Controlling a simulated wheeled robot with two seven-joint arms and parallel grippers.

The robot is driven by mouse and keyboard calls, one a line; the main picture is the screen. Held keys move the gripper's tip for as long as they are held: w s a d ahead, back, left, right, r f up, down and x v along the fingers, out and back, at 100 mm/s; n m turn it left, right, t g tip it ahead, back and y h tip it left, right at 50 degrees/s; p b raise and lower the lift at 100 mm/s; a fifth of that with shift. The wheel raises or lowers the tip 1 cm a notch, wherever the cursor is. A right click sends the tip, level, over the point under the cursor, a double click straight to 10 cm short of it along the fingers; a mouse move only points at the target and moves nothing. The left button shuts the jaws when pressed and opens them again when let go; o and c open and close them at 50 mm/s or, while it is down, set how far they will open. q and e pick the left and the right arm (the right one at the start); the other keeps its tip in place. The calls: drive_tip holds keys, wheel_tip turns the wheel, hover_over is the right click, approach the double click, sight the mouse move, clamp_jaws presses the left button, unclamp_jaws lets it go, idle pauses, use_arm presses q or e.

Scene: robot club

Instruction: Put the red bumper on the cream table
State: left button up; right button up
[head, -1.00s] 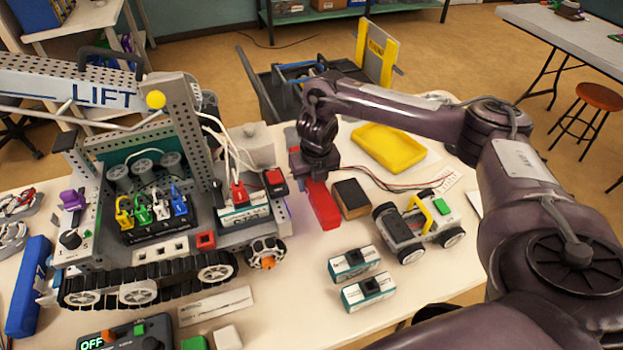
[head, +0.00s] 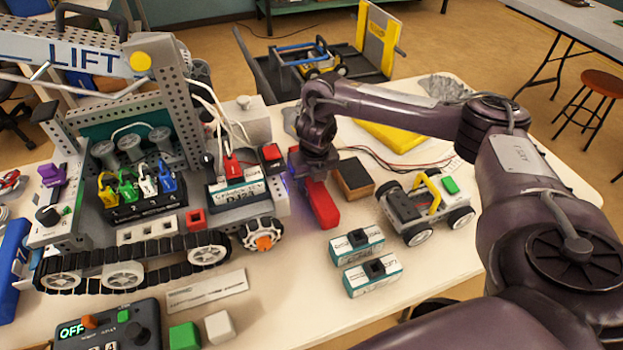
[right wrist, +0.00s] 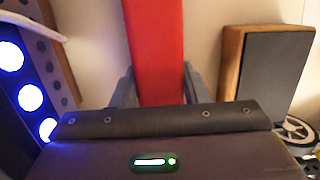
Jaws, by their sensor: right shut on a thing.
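The red bumper (head: 322,203) is a long red bar on or just above the cream table (head: 285,290). I cannot tell whether its underside touches the tabletop. My right gripper (head: 314,172) comes down from above and is shut on the bumper's far part; the near end sticks out towards me. In the right wrist view the bumper (right wrist: 155,45) runs up between the two grey fingers (right wrist: 158,88). The part under the gripper is hidden. My left gripper is not in view.
A tracked lift robot (head: 150,200) stands close left of the bumper. A brown-sided dark block (head: 353,178) is close right, with a small wheeled car (head: 425,208) beyond it. Two teal-white boxes (head: 357,243) lie nearer me. The front tabletop has bare room.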

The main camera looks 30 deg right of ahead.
drive_tip(key=shift+f, duration=0.45)
idle(0.4)
drive_tip(key=o, duration=1.2)
drive_tip(key=shift+r, duration=0.1)
drive_tip(key=shift+r+p, duration=2.85)
drive_tip(key=shift+r, duration=0.55)
drive_tip(key=shift+r, duration=0.1)
